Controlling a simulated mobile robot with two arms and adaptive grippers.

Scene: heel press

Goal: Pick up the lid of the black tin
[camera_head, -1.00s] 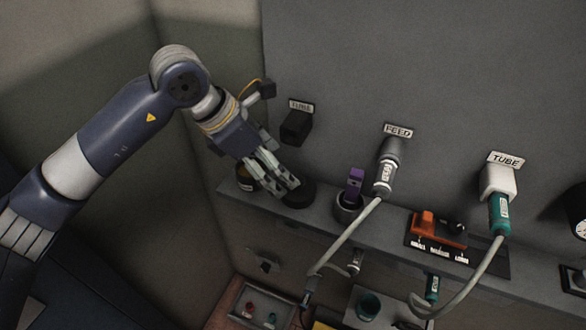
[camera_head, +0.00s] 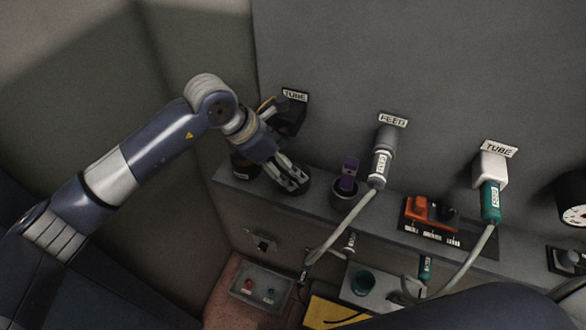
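A round black tin (camera_head: 303,196) stands on the wall shelf, under my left gripper (camera_head: 296,186). The gripper points down at the tin from the upper left, and its fingertips overlap the tin's top. The fingers are a little apart, with something dark between them. I cannot tell whether they touch or grip the lid; the lid is mostly hidden behind them. Another dark round container (camera_head: 241,168) stands just left, partly behind the gripper. My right gripper is not in view.
A grey cup with a purple item (camera_head: 350,172) stands to the right of the tin. Farther right are the FEED connector (camera_head: 382,160), an orange switch panel (camera_head: 418,208) and the TUBE connector (camera_head: 490,170). A tray (camera_head: 240,292) lies below the shelf.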

